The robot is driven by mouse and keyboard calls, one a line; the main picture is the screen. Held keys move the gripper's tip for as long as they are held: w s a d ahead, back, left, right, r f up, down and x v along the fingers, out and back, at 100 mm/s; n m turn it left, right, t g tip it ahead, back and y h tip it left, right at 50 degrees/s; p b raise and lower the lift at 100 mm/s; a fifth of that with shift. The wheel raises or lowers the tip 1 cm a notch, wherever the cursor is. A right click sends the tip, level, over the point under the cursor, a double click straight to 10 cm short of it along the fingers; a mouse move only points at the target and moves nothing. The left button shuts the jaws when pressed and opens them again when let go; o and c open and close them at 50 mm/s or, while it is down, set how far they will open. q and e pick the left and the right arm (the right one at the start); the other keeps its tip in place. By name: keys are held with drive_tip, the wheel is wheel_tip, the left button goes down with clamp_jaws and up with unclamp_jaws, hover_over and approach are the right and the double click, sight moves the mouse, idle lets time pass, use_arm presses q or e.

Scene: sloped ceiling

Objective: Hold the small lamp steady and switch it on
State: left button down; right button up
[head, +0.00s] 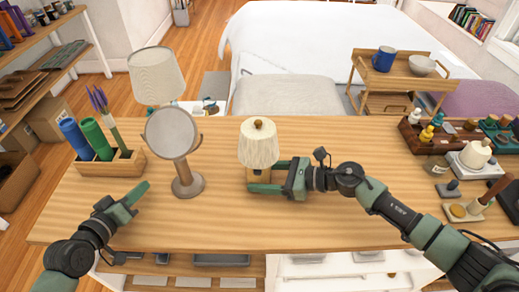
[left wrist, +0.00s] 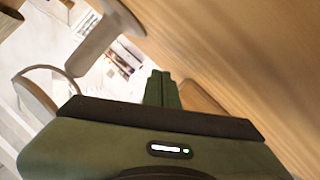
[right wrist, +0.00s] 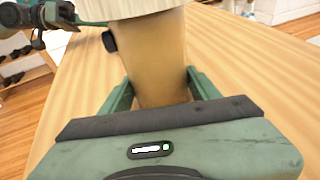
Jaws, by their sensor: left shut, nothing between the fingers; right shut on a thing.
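The small lamp has a cream pleated shade (head: 259,146) with a round brown knob on top, and it stands upright on the table. My right gripper (head: 266,177) is shut on its wooden body from the right. The right wrist view shows the lamp's wooden body (right wrist: 158,60) between the two fingers, with a small black knob (right wrist: 109,41) on its left side. The shade shows no clear glow. My left gripper (head: 141,190) is shut and empty over the table's left part, apart from the lamp. Its closed fingers show in the left wrist view (left wrist: 162,88).
A round mirror on a stand (head: 187,186) stands between my left gripper and the lamp. A wooden holder (head: 108,168) with green and blue cylinders is at the left. Trays and small items (head: 440,140) fill the table's right end. The table front is clear.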

sight(258, 172)
use_arm(q)
drive_tip(key=s+d+m+h, duration=0.1)
drive_tip(key=d, duration=0.4)
drive_tip(key=s+d+r+m+g+h, duration=0.1)
drive_tip(key=s+d, duration=0.1)
drive_tip(key=d, duration=0.4)
drive_tip(key=s+d+m+g+h, duration=0.1)
drive_tip(key=s+d+m+h, duration=0.1)
drive_tip(key=d, duration=0.3)
drive_tip(key=shift+d+r, duration=0.2)
drive_tip(key=shift+d, duration=0.2)
drive_tip(key=s+d+r+m+g+h, duration=0.1)
drive_tip(key=s+d+r+m, duration=0.15)
drive_tip(key=d, duration=0.35)
drive_tip(key=s+d+r+m+g+h, duration=0.1)
drive_tip(key=s+d+r+h, duration=0.1)
drive_tip(key=s+d, duration=0.3)
drive_tip(key=w+d, duration=0.2)
drive_tip(key=w, duration=0.8)
drive_tip(key=shift+f, duration=0.15)
drive_tip(key=shift+w, duration=0.1)
drive_tip(key=shift+w, duration=0.55)
drive_tip(key=shift+s, duration=0.65)
